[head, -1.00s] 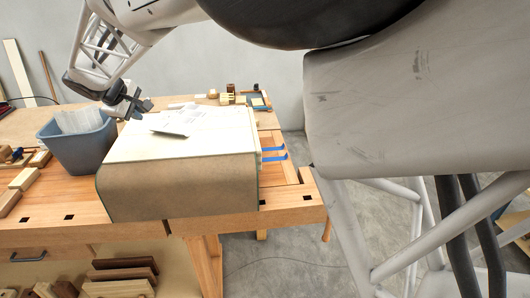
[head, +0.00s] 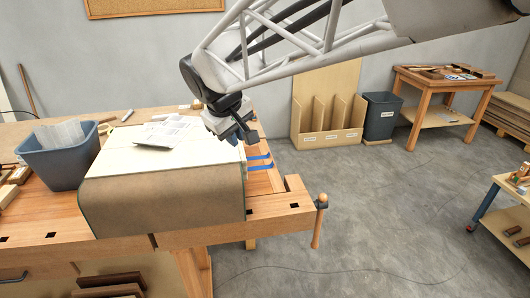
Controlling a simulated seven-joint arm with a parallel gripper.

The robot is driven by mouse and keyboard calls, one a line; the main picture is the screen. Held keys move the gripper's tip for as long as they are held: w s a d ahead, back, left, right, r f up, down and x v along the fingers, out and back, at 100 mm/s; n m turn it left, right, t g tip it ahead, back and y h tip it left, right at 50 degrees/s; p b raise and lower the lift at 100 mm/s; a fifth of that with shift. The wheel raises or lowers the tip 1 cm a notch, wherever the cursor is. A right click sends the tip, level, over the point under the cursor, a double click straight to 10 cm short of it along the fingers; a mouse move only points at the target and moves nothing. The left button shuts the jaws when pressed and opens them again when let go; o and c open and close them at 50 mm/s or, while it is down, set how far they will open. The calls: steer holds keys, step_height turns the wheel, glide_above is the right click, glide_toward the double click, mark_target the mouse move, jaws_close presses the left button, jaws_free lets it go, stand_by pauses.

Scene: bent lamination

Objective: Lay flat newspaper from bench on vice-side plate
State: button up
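The newspaper (head: 163,131) is a pale, printed sheet lying on the cream top of a curved form on the bench; its front corner looks slightly raised. The form's brown front face (head: 165,200) bends down over the bench edge. My gripper (head: 243,137) is just above the form's right edge, to the right of the newspaper and apart from it. Its dark fingers are small and seen at an angle, so I cannot tell their opening. I see no sheet in them. The vice (head: 318,215) is at the bench's right end; I cannot clearly make out a plate by it.
A blue-grey bin (head: 60,155) with pale sheets stands left on the bench. Blue strips (head: 259,162) stick out right of the form. A wooden rack (head: 327,105), a dark bin (head: 381,116) and a side table (head: 445,80) stand behind. The floor between is mostly clear.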

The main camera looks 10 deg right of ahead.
steer(key=s+d+f+m, duration=0.2)
steer(key=s+d, duration=0.2)
steer(key=s, duration=0.4)
steer(key=s+d+f+m+y, duration=0.1)
steer(key=s+d+f+m, duration=0.1)
steer(key=s+d, duration=0.3)
steer(key=s+d+f+m+g+y, duration=0.1)
steer(key=s+d+f, duration=0.3)
steer(key=s, duration=0.7)
steer(key=shift+d+m, duration=0.25)
steer(key=shift+m, duration=0.55)
steer(key=shift+o, duration=0.4)
steer(key=shift+r, duration=0.1)
